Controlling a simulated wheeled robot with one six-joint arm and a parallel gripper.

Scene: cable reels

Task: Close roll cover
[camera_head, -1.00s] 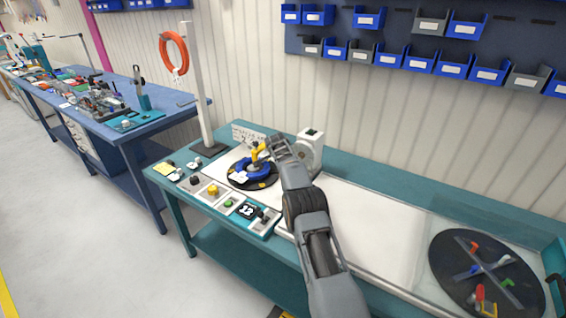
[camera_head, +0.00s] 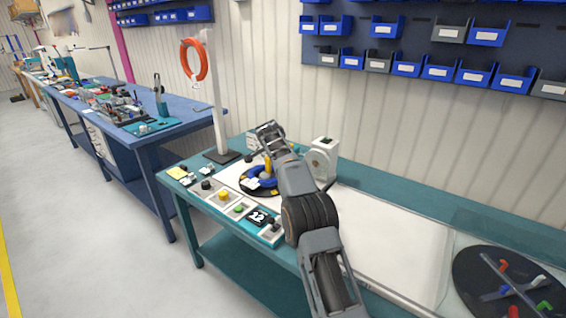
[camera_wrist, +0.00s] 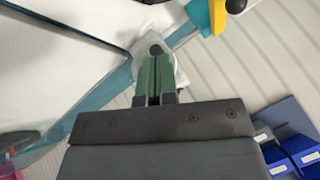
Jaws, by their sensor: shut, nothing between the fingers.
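A blue reel (camera_head: 262,180) lies on a black turntable (camera_head: 250,190) at the left end of the teal bench. A yellow part (camera_head: 268,165) stands up from the reel, partly hidden by my arm. In the wrist view a yellow piece (camera_wrist: 217,15) with a black end shows at the top right, beside the fingers and apart from them. My gripper (camera_head: 268,128) is above and behind the reel; its green fingers (camera_wrist: 155,75) are shut and empty. I cannot tell which part is the roll cover.
A white machine (camera_head: 322,160) stands right of my gripper. Control buttons and a display (camera_head: 258,217) line the bench's front edge. A post (camera_head: 217,110) rises behind the left end. A black disc (camera_head: 510,285) with coloured clips lies at right under a clear panel.

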